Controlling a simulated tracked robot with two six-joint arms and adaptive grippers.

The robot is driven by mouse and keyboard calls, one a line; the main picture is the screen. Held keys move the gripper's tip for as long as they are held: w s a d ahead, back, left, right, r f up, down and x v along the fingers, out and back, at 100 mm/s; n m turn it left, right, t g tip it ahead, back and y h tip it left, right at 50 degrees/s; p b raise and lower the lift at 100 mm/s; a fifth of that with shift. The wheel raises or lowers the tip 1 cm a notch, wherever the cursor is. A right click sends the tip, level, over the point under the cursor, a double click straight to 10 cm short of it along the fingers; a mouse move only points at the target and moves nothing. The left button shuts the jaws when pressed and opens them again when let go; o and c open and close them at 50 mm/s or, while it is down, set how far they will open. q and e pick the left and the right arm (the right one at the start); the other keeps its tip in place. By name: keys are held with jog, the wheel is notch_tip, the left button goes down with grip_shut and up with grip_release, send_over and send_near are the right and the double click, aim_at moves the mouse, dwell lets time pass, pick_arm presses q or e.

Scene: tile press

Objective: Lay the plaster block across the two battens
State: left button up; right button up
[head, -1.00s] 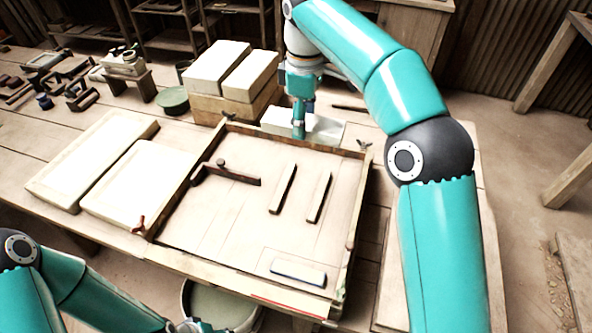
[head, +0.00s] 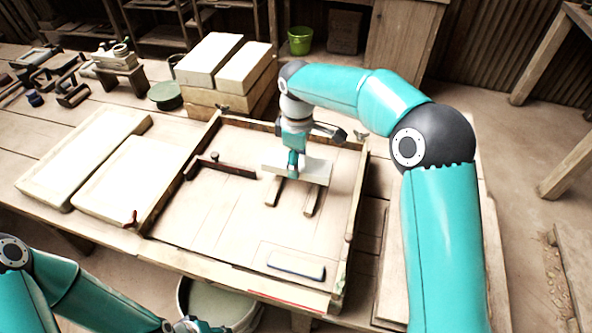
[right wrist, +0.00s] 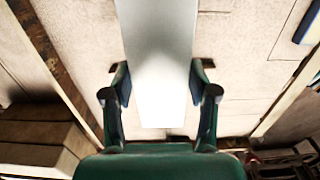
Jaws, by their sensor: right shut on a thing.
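My right gripper (head: 293,172) is shut on the pale plaster block (head: 318,172) over the framed bed. The block lies flat and crosswise over the far parts of the two battens; I cannot tell whether it touches them. The left batten (head: 272,194) and the right batten (head: 312,201) stick out below it towards the front. In the right wrist view the block (right wrist: 158,40) runs between both fingers (right wrist: 160,90), and the battens are mostly hidden. My left gripper (head: 190,325) is at the bottom edge, its jaws unclear.
The wooden frame (head: 354,195) rims the bed. A dark-handled bar (head: 222,168) lies left of the battens. A blue-edged pale piece (head: 297,264) lies at the front. Stacked pale blocks (head: 213,62) stand behind, and flat slabs (head: 130,175) lie to the left.

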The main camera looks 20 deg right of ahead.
jog(key=shift+f, duration=1.75)
jog(key=shift+f, duration=0.35)
jog(key=o, duration=1.5)
jog(key=shift+o, duration=0.2)
jog(key=shift+r, duration=0.15)
notch_tip(320, 180, up, 12)
jog(key=shift+r, duration=0.2)
